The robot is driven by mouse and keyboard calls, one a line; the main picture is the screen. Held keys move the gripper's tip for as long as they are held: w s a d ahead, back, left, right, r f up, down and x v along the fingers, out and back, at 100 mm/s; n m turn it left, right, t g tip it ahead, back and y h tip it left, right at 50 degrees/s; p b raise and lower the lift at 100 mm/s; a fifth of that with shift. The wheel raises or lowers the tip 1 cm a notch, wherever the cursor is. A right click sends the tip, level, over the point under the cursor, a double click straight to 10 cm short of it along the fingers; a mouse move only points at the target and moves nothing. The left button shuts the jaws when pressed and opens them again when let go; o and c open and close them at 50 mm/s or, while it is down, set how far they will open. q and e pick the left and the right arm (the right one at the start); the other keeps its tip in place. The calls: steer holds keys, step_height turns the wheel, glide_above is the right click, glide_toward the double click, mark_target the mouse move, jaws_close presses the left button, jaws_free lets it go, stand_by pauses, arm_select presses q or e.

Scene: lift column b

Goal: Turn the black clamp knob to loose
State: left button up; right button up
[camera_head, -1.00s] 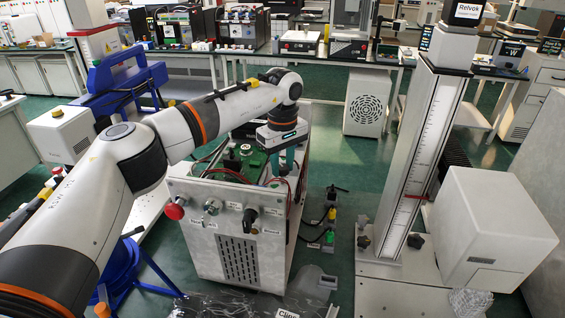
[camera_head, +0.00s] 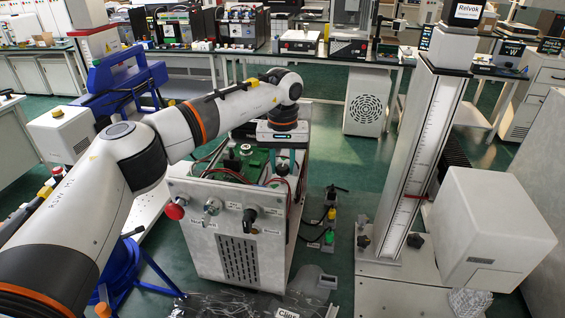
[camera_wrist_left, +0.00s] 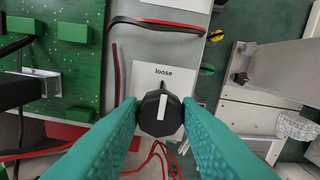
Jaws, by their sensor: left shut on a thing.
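The black clamp knob (camera_wrist_left: 160,113) shows in the left wrist view, with a white bar on top running roughly up and down the picture. A dark pointer at its upper edge points toward the printed word "loose" on the white label plate (camera_wrist_left: 155,76). My left gripper (camera_wrist_left: 160,116) has its teal fingers on both sides of the knob, shut on it. In the head view my left gripper (camera_head: 281,158) reaches down onto the top of the grey cabinet machine, and the knob is hidden there. My right gripper is not in view.
A green circuit board (camera_wrist_left: 60,60) and red and black cables (camera_wrist_left: 155,22) lie near the knob. The grey cabinet (camera_head: 238,258) has a red button (camera_head: 174,209) and a black switch (camera_head: 249,219) in front. A tall column (camera_head: 422,140) stands to the right.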

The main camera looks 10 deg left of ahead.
mark_target(283, 166)
arm_select(q)
steer(key=shift+w+r, duration=0.1)
steer(key=shift+r, duration=0.1)
stand_by(0.3)
steer(key=o, duration=1)
steer(key=shift+f, duration=0.1)
steer(key=shift+c, duration=0.2)
steer(key=shift+r+b, duration=0.3)
steer(key=shift+r, duration=0.25)
step_height(283, 166, up, 11)
steer(key=b, duration=0.1)
